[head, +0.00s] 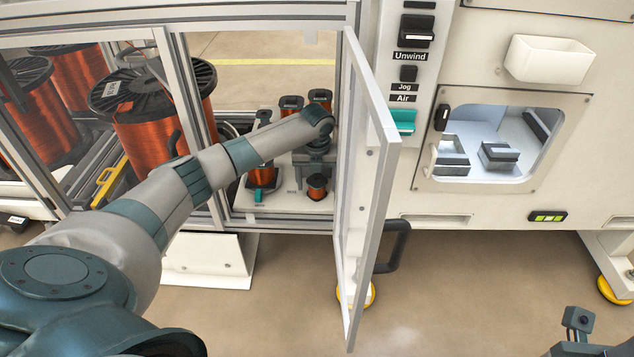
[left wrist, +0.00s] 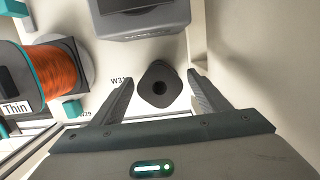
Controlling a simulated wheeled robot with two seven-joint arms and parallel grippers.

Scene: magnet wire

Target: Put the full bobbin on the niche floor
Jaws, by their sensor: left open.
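A small bobbin (head: 316,187) with copper wire and dark flanges stands upright on the white niche floor (head: 290,203), behind the open door. My left gripper (head: 317,160) is inside the niche just above it, pointing down. In the left wrist view my fingers (left wrist: 160,77) are open on either side of a dark rounded flange (left wrist: 158,88) with a centre hole. No copper shows on it there, and I cannot tell whether the fingers touch it. Another copper bobbin (head: 263,177) with teal parts is to the left; the wrist view shows it beside a "Thin" label (left wrist: 15,108).
Two more bobbins (head: 291,105) stand at the niche's back. A grey block (left wrist: 143,20) lies beyond my fingers. The open door (head: 368,190) stands right of my left arm; the frame post (head: 197,120) is on its left. Large copper spools (head: 150,95) fill the left bay.

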